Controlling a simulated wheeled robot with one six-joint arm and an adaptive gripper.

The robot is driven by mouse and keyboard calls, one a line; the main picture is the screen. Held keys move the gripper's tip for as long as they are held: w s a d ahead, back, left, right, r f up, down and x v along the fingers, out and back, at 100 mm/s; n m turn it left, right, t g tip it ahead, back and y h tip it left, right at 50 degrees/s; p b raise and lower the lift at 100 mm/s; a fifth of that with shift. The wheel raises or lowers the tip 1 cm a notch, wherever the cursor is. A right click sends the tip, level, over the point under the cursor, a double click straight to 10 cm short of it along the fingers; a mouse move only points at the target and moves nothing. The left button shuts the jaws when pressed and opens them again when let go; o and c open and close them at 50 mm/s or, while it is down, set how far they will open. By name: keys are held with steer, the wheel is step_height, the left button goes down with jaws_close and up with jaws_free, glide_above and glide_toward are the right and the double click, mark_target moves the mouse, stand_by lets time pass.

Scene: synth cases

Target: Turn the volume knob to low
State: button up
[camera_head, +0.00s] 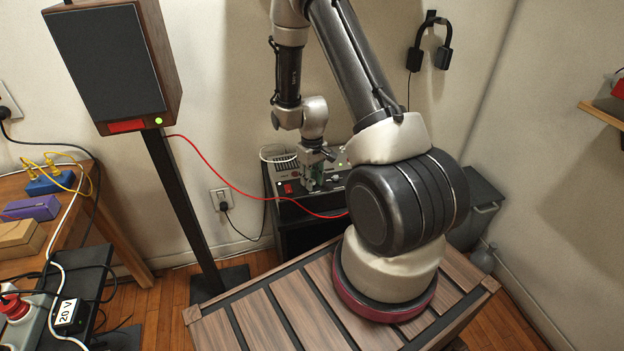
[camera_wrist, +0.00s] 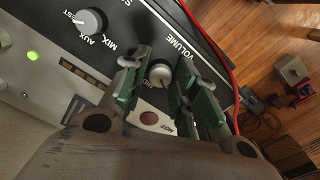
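The volume knob (camera_wrist: 160,75) is a small round light-grey knob on a dark panel strip, beside the printed word VOLUME. In the wrist view it shows between the two green-padded fingers of my gripper (camera_wrist: 162,78). The fingers stand apart, with a gap showing on each side of the knob; I cannot tell how deep the knob sits between them. The knob's setting is too small to read. In the head view my gripper (camera_head: 315,178) is down at the front of the amplifier (camera_head: 283,174), and it hides the knob.
A white plate (camera_wrist: 150,118) with a dark red disc lies near my fingers. A red cable (camera_head: 235,184) runs from the speaker (camera_head: 105,60) to the amplifier area. A green light (camera_wrist: 32,56) glows.

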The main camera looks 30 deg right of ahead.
steer(key=shift+o, duration=0.6)
step_height(320, 180, up, 12)
stand_by(0.5)
steer(key=s+a+r+t, duration=0.2)
steer(key=s+r, duration=1)
steer(key=r, duration=0.2)
steer(key=s+a+r+m+t, duration=0.1)
steer(key=s+a+r+t, duration=0.1)
steer(key=s+r, duration=0.9)
step_height(320, 180, up, 3)
steer(key=shift+s+a+r, duration=0.2)
steer(key=shift+s+a, duration=0.15)
steer(key=shift+a, duration=0.2)
